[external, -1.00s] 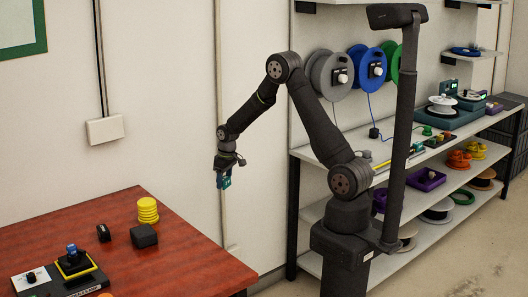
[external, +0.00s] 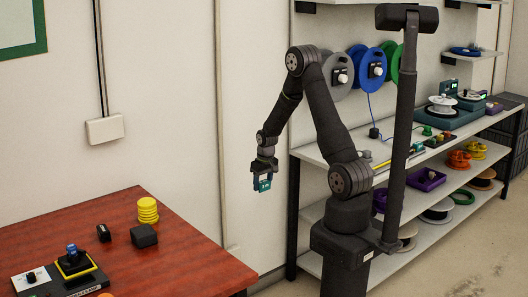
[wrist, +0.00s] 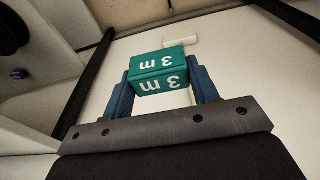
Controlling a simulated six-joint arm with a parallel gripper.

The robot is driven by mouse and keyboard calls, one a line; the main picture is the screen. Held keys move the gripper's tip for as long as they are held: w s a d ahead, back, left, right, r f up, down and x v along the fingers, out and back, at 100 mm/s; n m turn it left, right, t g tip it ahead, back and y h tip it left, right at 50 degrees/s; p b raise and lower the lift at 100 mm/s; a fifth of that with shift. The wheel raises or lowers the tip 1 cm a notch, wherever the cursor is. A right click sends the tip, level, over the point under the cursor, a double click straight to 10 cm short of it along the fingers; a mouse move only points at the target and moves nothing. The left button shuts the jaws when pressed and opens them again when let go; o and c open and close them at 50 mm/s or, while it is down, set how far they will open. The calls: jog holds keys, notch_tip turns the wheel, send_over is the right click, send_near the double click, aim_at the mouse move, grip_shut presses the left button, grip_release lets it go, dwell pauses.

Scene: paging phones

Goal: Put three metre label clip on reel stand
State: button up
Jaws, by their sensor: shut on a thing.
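The three metre label clip (wrist: 158,72) is a teal-green block marked "3 m" in white. In the wrist view it sits between the two blue fingers of my gripper (wrist: 160,85), which is shut on it. In the external view my gripper (external: 264,176) hangs fingers down in the gap between the red table and the shelf rack, with the clip (external: 262,185) at its tip, clear of any surface. I cannot tell for sure which thing is the reel stand; a teal stand with a white reel (external: 442,103) is on the rack's upper surface at right.
The red-brown table (external: 190,255) at left holds a yellow stack (external: 148,210), black blocks and a black device. The shelf rack (external: 310,155) holds several reels, a purple bin (external: 427,179) and small coloured items. Grey, blue (external: 371,68) and green reels hang on the wall.

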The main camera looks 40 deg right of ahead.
jog(key=s+d+r, duration=0.2)
jog(key=s+d, duration=0.1)
jog(key=d, duration=0.7)
jog(key=s+d+r, duration=0.3)
jog(key=d, duration=0.6)
jog(key=s+d+r, duration=0.2)
jog(key=d, duration=0.8)
jog(key=s+d+r, duration=0.3)
jog(key=s+d, duration=0.6)
jog(key=s, duration=0.1)
jog(key=s+d+r, duration=0.4)
jog(key=s+d, duration=0.4)
jog(key=s, duration=0.3)
jog(key=w+f, duration=0.2)
jog(key=w, duration=0.1)
jog(key=w+f, duration=0.2)
jog(key=w, duration=0.2)
jog(key=w+f, duration=0.3)
jog(key=w, duration=0.1)
jog(key=shift+w+a, duration=0.15)
jog(key=shift+w, duration=0.1)
jog(key=shift+w+f, duration=0.15)
jog(key=shift+f, duration=1.95)
jog(key=shift+f, duration=0.15)
